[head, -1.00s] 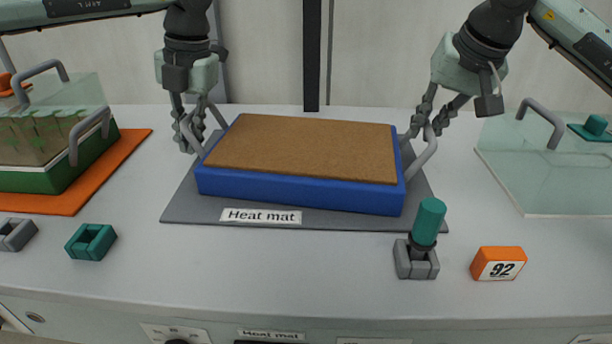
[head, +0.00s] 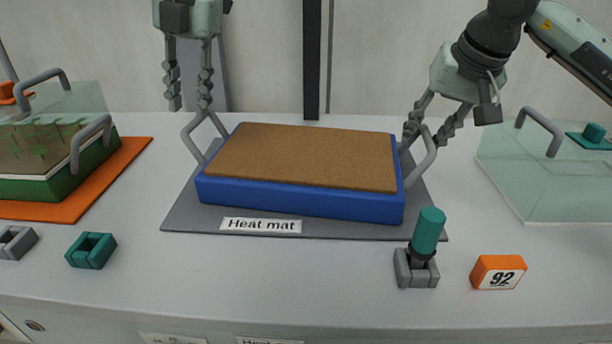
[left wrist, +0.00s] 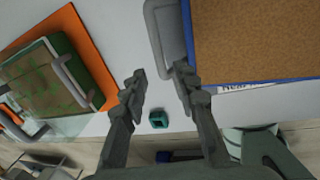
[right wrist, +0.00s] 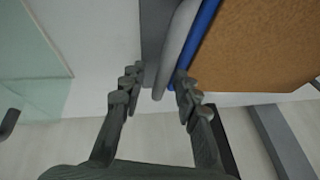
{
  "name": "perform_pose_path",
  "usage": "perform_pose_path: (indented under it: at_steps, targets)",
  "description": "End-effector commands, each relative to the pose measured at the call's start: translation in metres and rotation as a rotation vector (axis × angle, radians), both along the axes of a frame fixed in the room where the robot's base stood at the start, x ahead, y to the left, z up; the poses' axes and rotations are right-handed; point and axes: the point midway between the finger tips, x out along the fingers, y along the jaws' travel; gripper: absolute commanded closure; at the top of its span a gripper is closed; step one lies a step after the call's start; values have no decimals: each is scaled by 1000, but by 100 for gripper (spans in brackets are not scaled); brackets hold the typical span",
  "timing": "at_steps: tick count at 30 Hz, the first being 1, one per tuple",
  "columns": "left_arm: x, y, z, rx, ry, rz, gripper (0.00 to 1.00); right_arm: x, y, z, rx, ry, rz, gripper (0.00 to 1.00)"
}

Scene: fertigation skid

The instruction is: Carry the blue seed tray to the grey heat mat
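The blue seed tray (head: 300,204), filled with brown soil, sits flat on the grey heat mat (head: 188,215), which carries a "Heat mat" label. The tray has a grey handle at each end. My left gripper (head: 190,108) is open and empty, raised above the left handle (head: 192,138). In the left wrist view its open fingers (left wrist: 160,75) are beside that handle. My right gripper (head: 428,138) is at the right handle (head: 426,158) with its fingers apart. In the right wrist view the handle (right wrist: 176,45) runs between the open fingers (right wrist: 155,85).
A green tray (head: 65,180) with a clear cover stands on an orange mat (head: 120,170) at left. Teal (head: 91,250) and grey (head: 15,242) blocks lie in front. A teal-capped peg (head: 428,232), an orange "92" block (head: 497,272) and a glass panel (head: 545,180) are at right.

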Motion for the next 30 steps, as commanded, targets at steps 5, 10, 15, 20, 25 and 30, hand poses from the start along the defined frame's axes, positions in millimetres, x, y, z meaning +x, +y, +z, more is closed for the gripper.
perform_pose_path:
  at_steps: [5, 10, 15, 20, 25, 30]
  targets:
    - [0, -4, 21, 1, -1, 1, 70, 0, 0, 0, 0, 0, 0, 69]
    - [-1, -5, 25, 1, 1, 0, 70, -4, -1, 10, 1, -2, 0, 69]
    - [-1, -5, 25, 1, 0, 0, 70, -16, -5, 40, 1, -6, 0, 69]
    - [-1, -5, 25, 1, 0, 1, 70, -30, -10, 71, 1, -6, 0, 69]
    - [-1, -4, 25, 1, 0, 1, 70, -42, -14, 96, 1, -3, 0, 69]
    - [-1, -4, 25, 1, 0, 1, 70, -48, -16, 107, 0, 0, 0, 69]
